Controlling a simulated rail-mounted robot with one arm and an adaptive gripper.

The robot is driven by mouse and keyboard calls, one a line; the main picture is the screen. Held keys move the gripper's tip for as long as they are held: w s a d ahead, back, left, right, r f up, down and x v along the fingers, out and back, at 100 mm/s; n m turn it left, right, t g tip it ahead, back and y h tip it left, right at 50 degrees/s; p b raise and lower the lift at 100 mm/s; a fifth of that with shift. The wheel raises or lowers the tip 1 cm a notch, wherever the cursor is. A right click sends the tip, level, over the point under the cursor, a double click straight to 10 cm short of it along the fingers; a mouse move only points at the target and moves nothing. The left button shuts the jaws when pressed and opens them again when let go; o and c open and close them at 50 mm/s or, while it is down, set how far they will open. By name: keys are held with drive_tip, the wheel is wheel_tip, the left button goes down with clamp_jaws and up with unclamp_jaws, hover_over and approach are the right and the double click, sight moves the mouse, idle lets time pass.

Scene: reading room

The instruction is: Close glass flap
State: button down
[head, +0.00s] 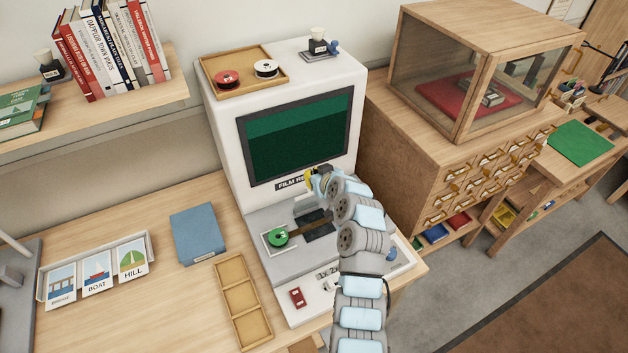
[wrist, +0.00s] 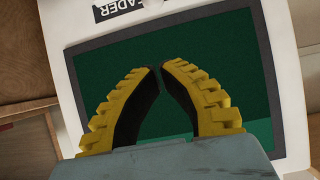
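The white film reader (head: 222,130) stands on the wooden desk, with a dark green screen (head: 298,135). On its bed, a brown film strip (head: 302,231) runs from a green reel (head: 279,237) over a dark plate (head: 321,236). I cannot make out the glass flap clearly; my arm hides part of the bed. My gripper (head: 312,180) is above the bed, close in front of the screen's lower edge. In the wrist view its yellow fingers (wrist: 160,68) lean together with their tips almost touching, and nothing shows between them. The screen fills the background there.
A blue box (head: 198,233), a wooden compartment tray (head: 243,302) and a picture-card rack (head: 97,270) lie on the desk to the left. A red item (head: 297,297) is on the reader's front. A cabinet with a glass display case (head: 482,75) stands at the right.

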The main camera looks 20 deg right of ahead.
sight(299, 165)
drive_tip(key=shift+w+a+f, duration=0.1)
drive_tip(key=shift+w+f, duration=0.4)
drive_tip(key=shift+w, duration=0.05)
drive_tip(key=shift+x, duration=1.15)
drive_tip(key=shift+b+x, duration=0.7)
drive_tip(key=shift+x, duration=2.25)
drive_tip(key=shift+w, duration=0.15)
drive_tip(key=shift+s+f+p, duration=0.25)
drive_tip(key=shift+s+p, duration=0.1)
drive_tip(key=shift+s, duration=0.25)
drive_tip(key=shift+s+f+p, duration=0.2)
drive_tip(key=shift+s+p, duration=0.15)
drive_tip(key=shift+s, duration=0.3)
drive_tip(key=shift+s+f+p, duration=0.25)
drive_tip(key=shift+s+p, duration=0.1)
drive_tip(key=shift+s, duration=0.25)
drive_tip(key=shift+s+f+b, duration=0.15)
drive_tip(key=shift+f+b, duration=0.1)
drive_tip(key=shift+b, duration=0.2)
